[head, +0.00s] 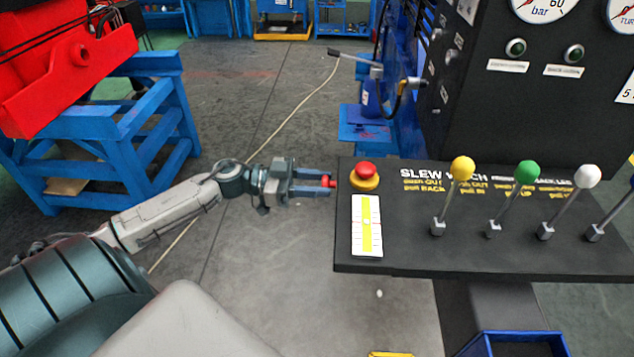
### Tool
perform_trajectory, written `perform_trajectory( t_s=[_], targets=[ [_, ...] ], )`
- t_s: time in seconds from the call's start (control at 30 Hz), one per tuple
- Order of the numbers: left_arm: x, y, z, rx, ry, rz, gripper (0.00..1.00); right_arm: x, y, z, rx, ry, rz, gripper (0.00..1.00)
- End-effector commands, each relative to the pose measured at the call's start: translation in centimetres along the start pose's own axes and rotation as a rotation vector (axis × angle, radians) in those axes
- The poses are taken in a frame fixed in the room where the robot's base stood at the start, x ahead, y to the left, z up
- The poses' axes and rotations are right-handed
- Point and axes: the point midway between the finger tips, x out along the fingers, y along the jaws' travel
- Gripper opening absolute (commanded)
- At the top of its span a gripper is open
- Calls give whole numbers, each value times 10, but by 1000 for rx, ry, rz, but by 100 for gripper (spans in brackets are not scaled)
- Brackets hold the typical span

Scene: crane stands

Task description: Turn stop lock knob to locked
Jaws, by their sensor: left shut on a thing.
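The black control console (345,240) stands on the right. A small red knob (327,181) sticks out from its left side edge, and I take it to be the stop lock knob. My left gripper (322,184) reaches in from the left and is shut on this red knob. The fingers hide part of the knob, so I cannot tell its turned position. A red mushroom button (366,170) on a yellow base sits on top of the console, close to the gripper but apart from it. My right gripper is not in view.
Levers with yellow (462,167), green (527,171) and white (588,175) balls stand on the console. A yellow and white label strip (367,226) lies near its left edge. A blue stand (150,130) carries a red part at left.

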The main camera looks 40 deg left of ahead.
Motion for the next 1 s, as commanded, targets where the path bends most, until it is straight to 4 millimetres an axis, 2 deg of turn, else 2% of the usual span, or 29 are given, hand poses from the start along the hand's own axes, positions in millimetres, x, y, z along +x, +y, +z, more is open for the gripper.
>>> perform_trajectory(
  t_s=[0.37, 1.0],
  targets=[
    [0, 0, 2, 151, -2, 0, 12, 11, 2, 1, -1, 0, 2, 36],
    [0, 0, 3, 742, -2, 0, 12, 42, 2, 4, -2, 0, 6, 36]
  ],
)
